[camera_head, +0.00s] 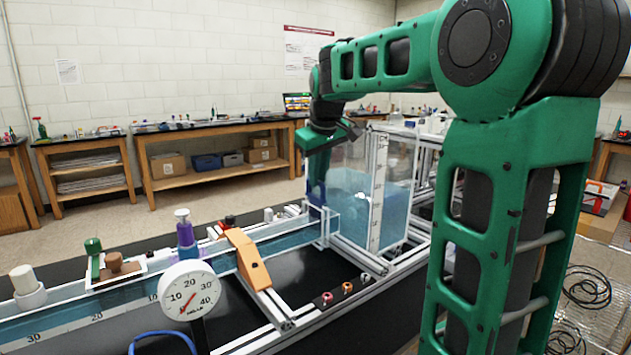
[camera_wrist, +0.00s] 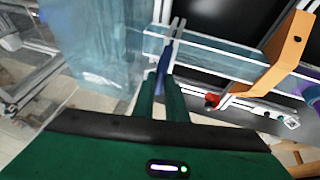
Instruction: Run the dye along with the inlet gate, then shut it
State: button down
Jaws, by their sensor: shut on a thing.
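My gripper (camera_head: 316,184) reaches down at the joint between the clear upright tank (camera_head: 345,215) and the long water channel (camera_head: 285,238). In the wrist view, the green fingers (camera_wrist: 160,85) are shut on a narrow blue part (camera_wrist: 165,58), which looks like the inlet gate's handle. The gate's lower part is hidden, so I cannot tell how far it is raised. Pale blue water stands in the tank and along the channel. A purple bottle (camera_head: 185,235), perhaps the dye, stands by the channel. I see no distinct dye streak in the water.
An orange bracket (camera_head: 248,258) spans the channel, and a round dial (camera_head: 188,290) stands in front. A tray (camera_head: 117,270) with a green item lies farther left. Small coloured fittings (camera_head: 347,288) sit on the front rail. The black tabletop between the rails is mostly clear.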

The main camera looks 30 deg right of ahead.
jog(key=c, duration=1.8)
grip_release()
jog(key=shift+o, duration=0.2)
jog(key=v, duration=1)
jog(key=shift+r, duration=0.35)
jog(key=shift+a, duration=0.1)
